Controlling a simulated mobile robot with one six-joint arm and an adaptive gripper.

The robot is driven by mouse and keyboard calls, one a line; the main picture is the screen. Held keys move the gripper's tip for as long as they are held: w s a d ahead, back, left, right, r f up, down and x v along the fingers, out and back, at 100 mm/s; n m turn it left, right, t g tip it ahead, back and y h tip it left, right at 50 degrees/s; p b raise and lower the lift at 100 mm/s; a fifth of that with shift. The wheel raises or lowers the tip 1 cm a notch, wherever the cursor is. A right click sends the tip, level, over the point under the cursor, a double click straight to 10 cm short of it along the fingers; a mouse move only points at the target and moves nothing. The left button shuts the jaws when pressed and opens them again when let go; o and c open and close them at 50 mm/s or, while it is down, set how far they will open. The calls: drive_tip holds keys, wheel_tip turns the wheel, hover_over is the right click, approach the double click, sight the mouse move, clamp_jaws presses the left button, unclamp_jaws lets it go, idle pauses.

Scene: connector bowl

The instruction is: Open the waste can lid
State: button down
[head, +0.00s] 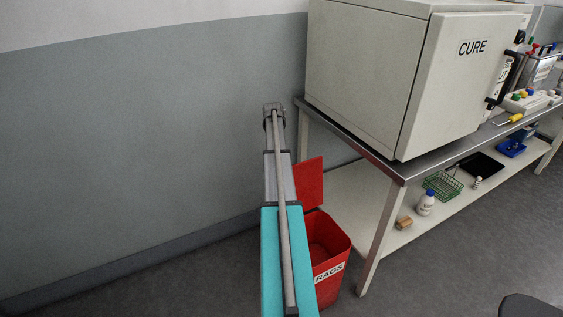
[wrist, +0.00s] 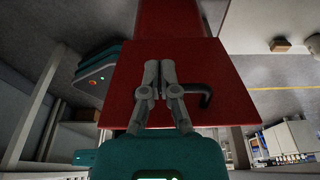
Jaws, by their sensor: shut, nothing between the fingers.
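The red waste can (head: 334,285), labelled RAGS, stands on the floor left of the steel table. Its red lid (head: 309,183) is swung up, roughly upright at the can's back edge, and the can's mouth is open. In the wrist view the lid (wrist: 215,62) fills the middle, with a dark hooked handle (wrist: 206,97) on it. My gripper (wrist: 156,78) is shut and empty in front of the lid, left of the handle's bend. Whether the fingers touch the lid or handle I cannot tell. In the head view my arm covers part of the can, and my gripper does not show.
The steel table (head: 384,167) carries a large box labelled CURE (head: 375,67). Its lower shelf (head: 362,200) holds a green basket (head: 443,187), a white bottle (head: 426,203) and a brown block (head: 403,222). A grey wall (head: 140,130) rises behind and left.

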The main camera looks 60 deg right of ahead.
drive_tip(key=shift+w+d+r, duration=0.2)
drive_tip(key=shift+w+d, duration=0.45)
drive_tip(key=shift+w, duration=0.35)
drive_tip(key=shift+a, duration=0.15)
drive_tip(key=w+a+n, duration=0.3)
drive_tip(key=a+n, duration=0.3)
drive_tip(key=a, duration=0.6)
drive_tip(key=w+a+n+h, duration=0.1)
drive_tip(key=w+a+n, duration=0.1)
drive_tip(key=a+n, duration=0.75)
drive_tip(key=w+a+n, duration=0.3)
drive_tip(key=a+n, duration=0.1)
drive_tip(key=a, duration=1)
drive_tip(key=s+a+n+t, duration=0.1)
drive_tip(key=s+a+n, duration=0.3)
drive_tip(key=a+n, duration=0.5)
drive_tip(key=s+a+n, duration=0.4)
drive_tip(key=a+n, duration=0.2)
drive_tip(key=a, duration=0.6)
drive_tip(key=s+a+n+t, duration=0.1)
drive_tip(key=s+a+n, duration=0.3)
drive_tip(key=a+n, duration=0.5)
wheel_tip(320, 180, up, 21)
drive_tip(key=w+a+m+p, duration=0.1)
drive_tip(key=m+p, duration=0.1)
drive_tip(key=p, duration=1.9)
drive_tip(key=shift+a, duration=0.4)
drive_tip(key=shift+f, duration=0.1)
